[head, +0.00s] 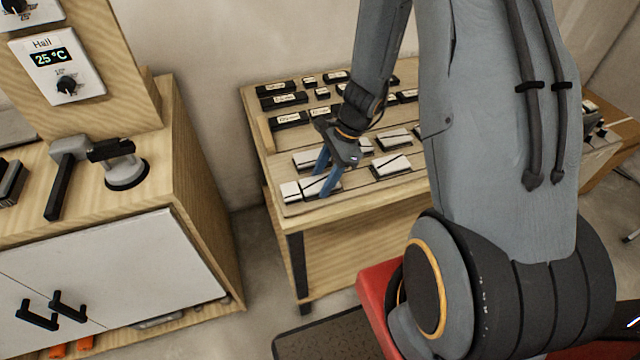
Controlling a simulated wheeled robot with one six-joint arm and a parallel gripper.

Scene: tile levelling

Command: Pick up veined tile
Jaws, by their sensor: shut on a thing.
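White tiles with dark veins lie in rows on the wooden workbench (385,192). My gripper (323,183) reaches down at the bench's front left, with its two blue fingers shut on a white veined tile (309,187). The fingers cover part of this tile. I cannot tell whether it still touches the bench. A small white piece (290,191) is just left of it. Another veined tile (391,166) lies to the right, and one more (305,159) lies behind the fingers.
Several black labelled blocks (284,101) stand at the back of the bench. A wooden cabinet (200,240) on the left carries a mallet (66,175) and a suction-cup-like tool (124,172). A gap of floor separates cabinet and bench. A dark mat (330,335) lies in front.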

